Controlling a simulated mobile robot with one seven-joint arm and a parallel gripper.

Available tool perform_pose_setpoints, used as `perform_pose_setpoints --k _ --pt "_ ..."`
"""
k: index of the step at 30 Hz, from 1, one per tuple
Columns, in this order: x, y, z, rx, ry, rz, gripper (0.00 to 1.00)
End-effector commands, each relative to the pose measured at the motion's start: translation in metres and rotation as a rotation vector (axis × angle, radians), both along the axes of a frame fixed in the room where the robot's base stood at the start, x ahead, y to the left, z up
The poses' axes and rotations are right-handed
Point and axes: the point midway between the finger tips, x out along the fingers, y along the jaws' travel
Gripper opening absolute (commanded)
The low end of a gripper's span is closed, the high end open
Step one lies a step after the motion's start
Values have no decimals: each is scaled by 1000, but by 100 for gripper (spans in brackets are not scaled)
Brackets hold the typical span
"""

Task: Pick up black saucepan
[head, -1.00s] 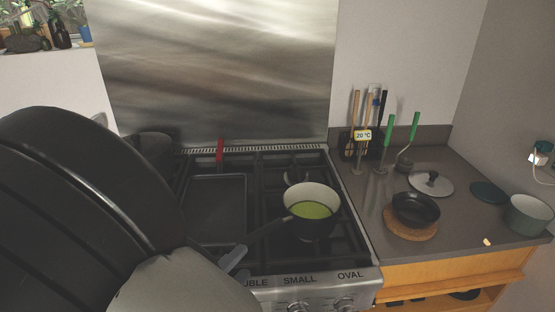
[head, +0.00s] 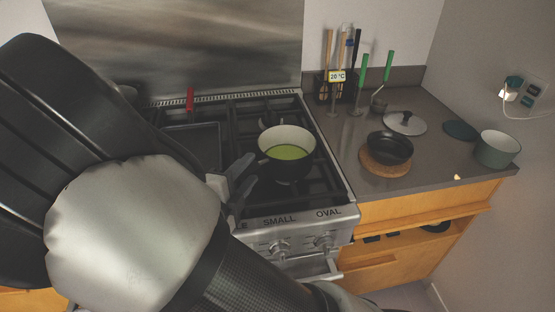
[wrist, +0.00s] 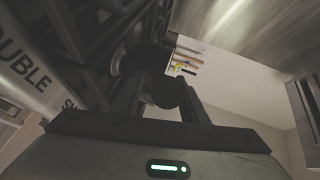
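The black saucepan (head: 287,150) stands on the right part of the stove, with a pale inside and green liquid in it. Its dark handle points left toward my gripper (head: 245,180). In the head view the two grey fingertips are apart, just left of the saucepan at its handle side. In the wrist view my gripper (wrist: 165,95) has its fingers spread, with a dark rounded shape between them, perhaps the handle's end. I cannot tell whether the fingers touch it. My arm hides part of the stove's left side.
A dark rectangular pan (head: 195,143) lies on the stove's left burners. On the right counter are a small black pan (head: 390,147) on a cork mat (head: 385,168), a grey lid (head: 405,122), a green pot (head: 497,149) and a utensil holder (head: 335,90).

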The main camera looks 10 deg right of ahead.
Motion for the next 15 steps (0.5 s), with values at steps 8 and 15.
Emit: perform_pose_setpoints --k 8,15 --pt "4 -2 -1 2 0 2 40" --pt "4 -2 -1 2 0 1 2"
